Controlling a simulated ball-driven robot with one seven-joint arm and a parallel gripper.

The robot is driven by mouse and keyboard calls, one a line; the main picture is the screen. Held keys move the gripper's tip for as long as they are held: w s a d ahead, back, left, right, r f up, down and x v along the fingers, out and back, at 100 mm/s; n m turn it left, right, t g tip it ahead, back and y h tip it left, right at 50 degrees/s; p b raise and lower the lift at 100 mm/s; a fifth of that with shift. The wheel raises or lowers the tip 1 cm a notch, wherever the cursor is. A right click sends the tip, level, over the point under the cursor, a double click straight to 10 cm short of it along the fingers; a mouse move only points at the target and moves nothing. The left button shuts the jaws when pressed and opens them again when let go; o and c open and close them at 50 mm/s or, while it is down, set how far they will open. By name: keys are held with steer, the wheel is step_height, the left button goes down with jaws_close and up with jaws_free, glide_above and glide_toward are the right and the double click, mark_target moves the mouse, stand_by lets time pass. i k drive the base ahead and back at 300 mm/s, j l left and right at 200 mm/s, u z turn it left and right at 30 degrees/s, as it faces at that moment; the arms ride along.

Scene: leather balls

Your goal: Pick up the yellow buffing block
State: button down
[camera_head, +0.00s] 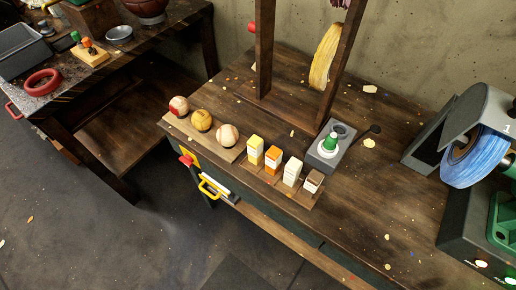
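The yellow buffing block (255,149) stands upright at the left end of a short row of blocks on a thin wooden board (262,175). The board lies near the front edge of the wooden workbench. My gripper is not in this view.
Three leather balls (201,120) sit on a board left of the blocks. A grey box with a green-topped item (329,143) stands to the right. Behind is a wooden rack (296,95). A blue buffing wheel (475,158) stands far right. The bench middle (385,210) is mostly clear.

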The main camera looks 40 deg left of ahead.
mark_target(256, 144)
steer(key=u, duration=1.1)
steer(key=i+j+u, duration=0.15)
steer(key=j+u, duration=0.15)
steer(key=i+j+u, duration=0.3)
steer(key=k+j, duration=0.05)
steer(key=j, duration=0.05)
